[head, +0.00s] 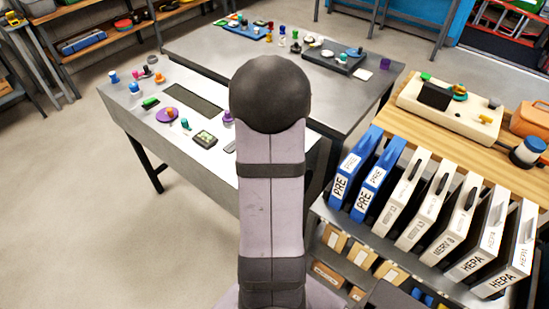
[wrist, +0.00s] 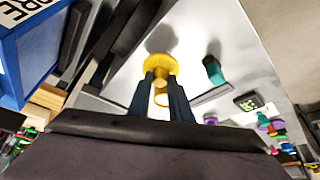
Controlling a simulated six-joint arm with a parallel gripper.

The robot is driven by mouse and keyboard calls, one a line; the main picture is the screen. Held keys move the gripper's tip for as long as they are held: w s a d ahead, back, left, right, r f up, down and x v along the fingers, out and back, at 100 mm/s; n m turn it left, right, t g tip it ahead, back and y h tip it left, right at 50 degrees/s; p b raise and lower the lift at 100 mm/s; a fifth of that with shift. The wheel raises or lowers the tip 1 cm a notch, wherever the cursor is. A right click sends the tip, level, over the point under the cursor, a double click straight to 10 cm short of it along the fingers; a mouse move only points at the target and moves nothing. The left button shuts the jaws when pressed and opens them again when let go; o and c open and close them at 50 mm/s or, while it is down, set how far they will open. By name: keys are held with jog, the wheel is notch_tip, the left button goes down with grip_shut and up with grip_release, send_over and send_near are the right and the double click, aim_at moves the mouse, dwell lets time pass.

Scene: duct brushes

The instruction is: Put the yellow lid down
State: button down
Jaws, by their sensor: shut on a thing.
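The yellow lid (wrist: 160,65) shows in the wrist view as a round disc with a narrower stem below it, between the two dark fingers of my gripper (wrist: 161,85). My gripper is shut on it. A soft dark shadow lies on the pale tabletop (wrist: 125,75) beside the lid, and the lid looks held above the surface; the exact gap cannot be told. In the head view my arm hides my gripper and the lid it holds.
In the wrist view a green and black item (wrist: 214,72) and a small device with a green display (wrist: 249,102) are on the tabletop. A blue case (wrist: 30,50) rises at upper left. In the head view the worktable (head: 135,112) carries several small items, and labelled filters (head: 440,205) stand at right.

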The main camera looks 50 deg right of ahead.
jog(key=shift+f, duration=1.6)
jog(key=shift+f, duration=0.15)
jog(key=c, duration=1.6)
grip_release()
jog(key=shift+a+r, duration=0.1)
jog(key=shift+r, duration=0.4)
jog(key=v, duration=1.1)
jog(key=shift+s+a+r+b, duration=0.1)
jog(key=shift+s+a+b, duration=0.05)
jog(key=shift+b, duration=0.15)
